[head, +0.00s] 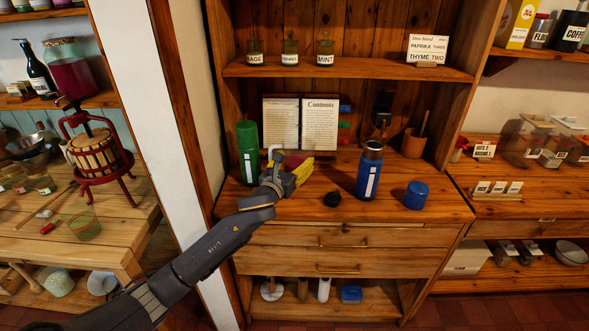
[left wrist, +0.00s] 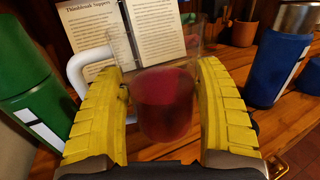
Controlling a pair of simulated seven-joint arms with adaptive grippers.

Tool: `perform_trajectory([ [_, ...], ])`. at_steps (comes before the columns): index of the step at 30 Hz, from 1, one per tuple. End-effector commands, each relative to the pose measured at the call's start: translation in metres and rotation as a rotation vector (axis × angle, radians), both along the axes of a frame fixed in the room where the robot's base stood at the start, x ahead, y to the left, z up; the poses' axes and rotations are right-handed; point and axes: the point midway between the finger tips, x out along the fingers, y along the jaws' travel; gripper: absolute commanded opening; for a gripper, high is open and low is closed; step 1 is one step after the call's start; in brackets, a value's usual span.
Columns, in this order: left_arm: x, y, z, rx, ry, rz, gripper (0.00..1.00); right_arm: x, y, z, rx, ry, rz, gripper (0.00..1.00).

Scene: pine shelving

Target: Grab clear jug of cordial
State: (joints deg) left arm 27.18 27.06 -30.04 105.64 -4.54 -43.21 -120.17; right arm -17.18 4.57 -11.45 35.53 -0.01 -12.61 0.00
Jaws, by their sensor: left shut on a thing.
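The clear jug of cordial (left wrist: 165,105) shows in the left wrist view, upright, with red liquid inside and a white handle on its left. My left gripper (left wrist: 160,75) has its yellow fingers on both sides of the jug and is shut on it. In the head view my left gripper (head: 298,170) is over the pine counter, hiding most of the jug; the white handle (head: 272,150) shows behind it. I cannot tell whether the jug's base touches the counter. My right gripper is not in view.
A green flask (head: 248,150) stands close left of the jug. A blue flask (head: 369,172), a black lid (head: 332,199) and a blue lid (head: 417,195) are to the right. An open book (head: 319,122) stands behind. The counter's right front is fairly clear.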

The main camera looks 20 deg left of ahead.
Motion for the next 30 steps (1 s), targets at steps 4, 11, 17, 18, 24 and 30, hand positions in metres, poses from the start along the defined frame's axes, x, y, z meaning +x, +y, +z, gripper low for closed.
perform_trajectory([
  [4,0.001,0.000,0.021,0.000,-0.007,0.000,0.24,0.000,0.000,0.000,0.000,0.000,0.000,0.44],
  [11,0.000,0.000,0.048,-0.001,-0.007,0.000,0.24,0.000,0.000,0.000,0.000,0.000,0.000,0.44],
  [17,0.000,0.001,0.070,0.002,-0.006,0.000,0.24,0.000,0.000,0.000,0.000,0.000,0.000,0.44],
  [18,0.000,0.000,0.074,0.001,-0.007,0.000,0.24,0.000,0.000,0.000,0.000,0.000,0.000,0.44],
  [24,0.000,0.001,0.094,0.000,-0.007,0.001,0.24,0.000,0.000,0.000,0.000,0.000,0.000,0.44],
  [30,0.000,0.000,0.111,0.001,-0.006,0.000,0.24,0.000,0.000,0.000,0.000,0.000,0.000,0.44],
])
